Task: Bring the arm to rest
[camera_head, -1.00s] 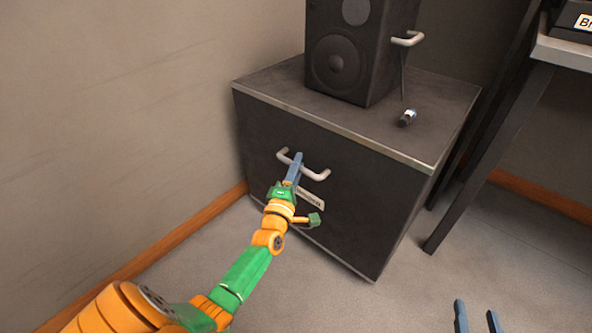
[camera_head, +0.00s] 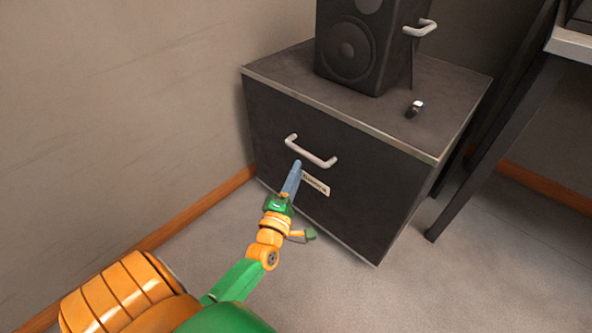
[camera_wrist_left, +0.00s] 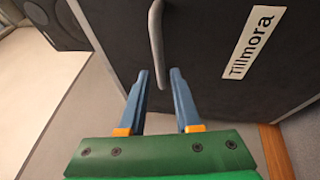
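My left gripper (camera_head: 297,164) comes in from the left, with blue fingers pointing at the front of a dark cabinet (camera_head: 270,118). Its tips show just below the pale bar handle (camera_head: 311,152). In the left wrist view the fingers (camera_wrist_left: 159,72) are apart with nothing held. One end of the handle (camera_wrist_left: 156,40) shows between and beyond the tips there. Whether the tips touch the cabinet front is hard to tell. A white label (camera_wrist_left: 253,42) reading "Tillmora" is on that front. My right gripper is out of view.
A black speaker (camera_head: 347,45) stands on the cabinet, with a handle (camera_head: 420,28) at its right. A small dark item (camera_head: 415,109) lies on the cabinet top. A table leg (camera_head: 488,155) stands at right. The wall (camera_head: 110,100) is close at left; grey floor is open in front.

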